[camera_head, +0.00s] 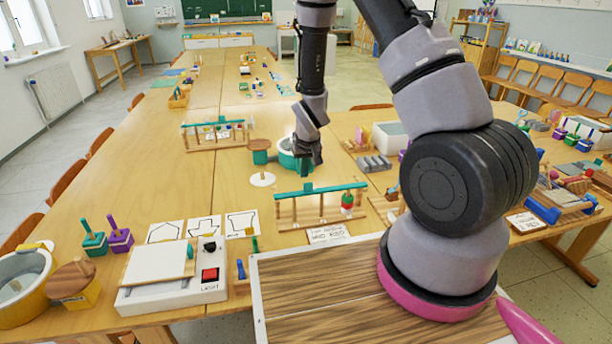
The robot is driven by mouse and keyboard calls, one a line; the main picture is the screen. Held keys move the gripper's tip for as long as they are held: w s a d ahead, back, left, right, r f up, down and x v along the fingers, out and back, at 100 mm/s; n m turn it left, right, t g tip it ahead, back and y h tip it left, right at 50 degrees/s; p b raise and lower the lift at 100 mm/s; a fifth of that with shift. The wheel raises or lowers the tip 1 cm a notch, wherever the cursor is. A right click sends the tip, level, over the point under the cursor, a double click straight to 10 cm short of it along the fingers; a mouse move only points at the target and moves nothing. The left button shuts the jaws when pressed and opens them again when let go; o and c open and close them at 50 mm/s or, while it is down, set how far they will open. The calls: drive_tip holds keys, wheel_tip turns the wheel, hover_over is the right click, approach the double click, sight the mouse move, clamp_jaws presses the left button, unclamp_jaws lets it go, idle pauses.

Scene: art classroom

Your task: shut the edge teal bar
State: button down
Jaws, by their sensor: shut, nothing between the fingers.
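A wooden stand with a long teal bar (321,189) across its top stands on the table in the middle of the view. The bar lies roughly level, with a small teal knob on top and a red and green piece (347,200) near its right end. A similar stand with a teal top bar (217,124) is farther back on the left. I cannot tell which is the edge one. My gripper (308,159) points down, shut and empty, behind the nearer bar and in front of a teal-rimmed round tub (288,160), which it partly hides.
A white box with a red button (210,274) and a hinged board is at the front left. Printed cards (204,229) lie behind it. Grey blocks (374,164) lie right of the gripper. My arm hides part of the right side.

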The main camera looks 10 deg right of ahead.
drive_tip(key=s+d+r+m+t+y, duration=0.1)
drive_tip(key=s+r, duration=0.2)
drive_tip(key=r, duration=0.7)
drive_tip(key=s+d+r+m, duration=0.15)
drive_tip(key=s+r, duration=0.25)
drive_tip(key=r, duration=0.6)
drive_tip(key=s+d+r+t+y, duration=0.1)
drive_tip(key=s+r, duration=0.2)
drive_tip(key=r, duration=0.8)
drive_tip(key=s+d+r+m, duration=0.1)
drive_tip(key=s+r, duration=0.4)
drive_tip(key=s, duration=0.2)
drive_tip(key=s+d+r+t, duration=0.1)
drive_tip(key=s+r, duration=0.4)
drive_tip(key=s, duration=0.2)
drive_tip(key=shift+s+d+r+m, duration=0.15)
drive_tip(key=shift+s+r+m, duration=0.15)
drive_tip(key=shift+s+m, duration=0.1)
